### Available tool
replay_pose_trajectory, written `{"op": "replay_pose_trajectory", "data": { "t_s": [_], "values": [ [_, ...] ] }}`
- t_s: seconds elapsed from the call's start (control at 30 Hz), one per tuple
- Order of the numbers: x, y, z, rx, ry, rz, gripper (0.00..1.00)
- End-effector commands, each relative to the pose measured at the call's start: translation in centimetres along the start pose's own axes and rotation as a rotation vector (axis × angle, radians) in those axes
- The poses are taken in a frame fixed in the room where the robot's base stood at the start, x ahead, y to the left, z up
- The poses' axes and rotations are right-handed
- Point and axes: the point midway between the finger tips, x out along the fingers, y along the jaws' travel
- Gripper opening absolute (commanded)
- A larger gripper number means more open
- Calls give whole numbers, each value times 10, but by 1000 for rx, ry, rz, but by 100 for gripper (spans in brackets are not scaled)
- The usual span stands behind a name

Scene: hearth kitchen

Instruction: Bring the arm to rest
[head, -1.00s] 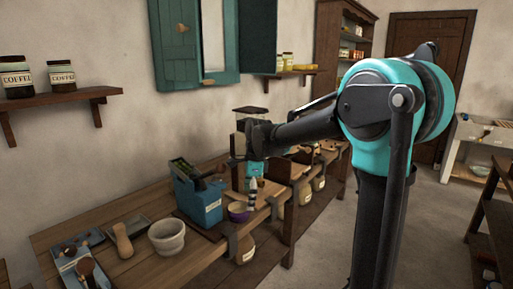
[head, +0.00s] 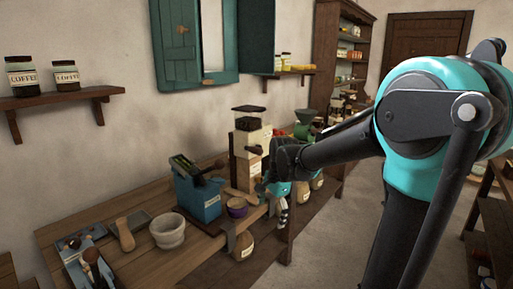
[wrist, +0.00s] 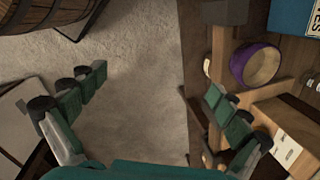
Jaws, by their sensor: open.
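My arm (head: 430,130) reaches in from the right in the head view, bent at a large teal joint. Its far end, my gripper (head: 282,205), is small and low beside the front edge of the wooden bench (head: 135,260). In the wrist view my gripper (wrist: 155,85) has its two green fingers spread wide with nothing between them. The pale floor (wrist: 150,50) shows between the fingers. The right finger overlaps the view of the bench side, near a purple bowl (wrist: 241,66); I cannot tell the gap.
The bench holds a blue box (head: 198,200), a white mortar (head: 168,232), a purple bowl (head: 237,208) and a grinder (head: 250,140). A barrel (wrist: 40,12) stands at the upper left of the wrist view. Open floor (head: 335,225) lies right of the bench.

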Motion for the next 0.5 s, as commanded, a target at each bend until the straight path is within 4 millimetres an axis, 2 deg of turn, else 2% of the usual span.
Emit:
{"op": "replay_pose_trajectory", "data": {
  "t_s": [0.17,0.3,0.5],
  "values": [
    [17,58,-24,-254,62,-45,100],
    [35,114,-39,-515,138,-66,100],
    [59,182,-50,-846,248,-55,100]
  ]
}}
